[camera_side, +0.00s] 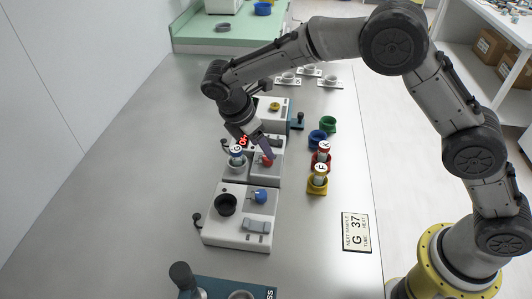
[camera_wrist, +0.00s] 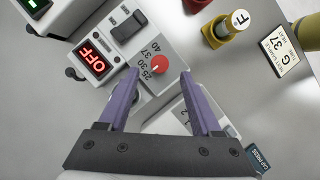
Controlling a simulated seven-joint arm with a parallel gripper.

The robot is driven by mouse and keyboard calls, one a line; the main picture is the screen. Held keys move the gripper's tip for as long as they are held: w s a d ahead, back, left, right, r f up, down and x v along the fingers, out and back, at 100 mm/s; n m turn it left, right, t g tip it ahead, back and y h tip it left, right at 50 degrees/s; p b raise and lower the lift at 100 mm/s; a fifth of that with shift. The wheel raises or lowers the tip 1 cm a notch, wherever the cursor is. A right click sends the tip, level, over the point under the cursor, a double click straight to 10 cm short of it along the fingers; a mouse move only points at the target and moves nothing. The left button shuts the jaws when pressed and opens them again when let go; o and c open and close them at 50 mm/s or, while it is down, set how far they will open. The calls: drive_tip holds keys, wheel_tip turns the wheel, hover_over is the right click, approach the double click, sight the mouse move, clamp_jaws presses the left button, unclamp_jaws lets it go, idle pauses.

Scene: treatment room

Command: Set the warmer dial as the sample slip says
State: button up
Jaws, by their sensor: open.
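The sample slip (camera_side: 357,232) lies flat on the bench and reads G 37; it also shows in the wrist view (camera_wrist: 276,47). The warmer's red dial (camera_wrist: 160,62) has a printed scale with 25, 30, 37 and 40 beside it. Its red display (camera_wrist: 92,60) reads OFF, and a black rocker switch (camera_wrist: 128,26) sits near it. In the side view the red dial (camera_side: 267,160) is just below my gripper (camera_side: 266,152). In the wrist view my purple fingers (camera_wrist: 162,76) are open, with the dial between and slightly beyond the tips. I cannot tell whether they touch it.
A tube marked G (camera_side: 236,152) stands in the warmer's left side. Tubes K (camera_side: 323,150) and F (camera_side: 319,172) stand in red and yellow holders. A box with a blue knob (camera_side: 261,195) is nearer the front. Bare bench lies left of the devices.

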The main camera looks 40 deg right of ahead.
drive_tip(key=shift+x, duration=2.4)
drive_tip(key=shift+r, duration=0.1)
clamp_jaws()
